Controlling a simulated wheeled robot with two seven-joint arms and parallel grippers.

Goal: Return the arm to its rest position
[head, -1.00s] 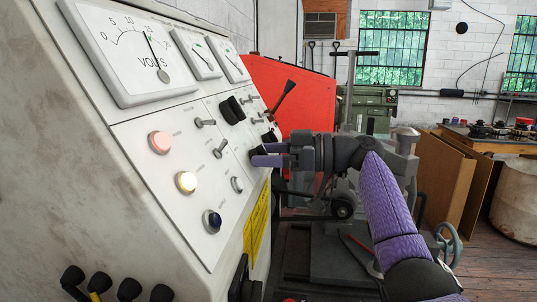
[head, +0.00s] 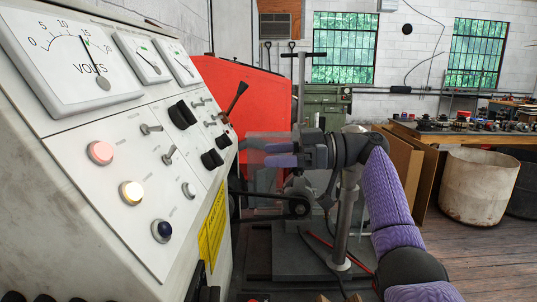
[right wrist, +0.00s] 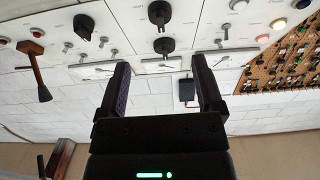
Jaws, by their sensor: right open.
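My right gripper (head: 264,153) is at the centre of the head view, at the end of my purple-sleeved arm. Its fingers point left toward the slanted control panel (head: 85,152) but stand apart from the panel's right edge, in front of the red cabinet. The jaws are open with nothing between them. In the right wrist view the gripper (right wrist: 162,68) shows two dark fingers spread wide, with the panel's knobs and switches beyond the tips. My left gripper is not in view.
The panel carries gauges, lit buttons, black knobs (head: 183,114) and a lever (head: 236,98). A red cabinet (head: 240,92) stands behind my gripper. A grey post (head: 346,215) rises near my arm. A pale bin (head: 478,184) stands at right, with open wooden floor (head: 480,255) in front.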

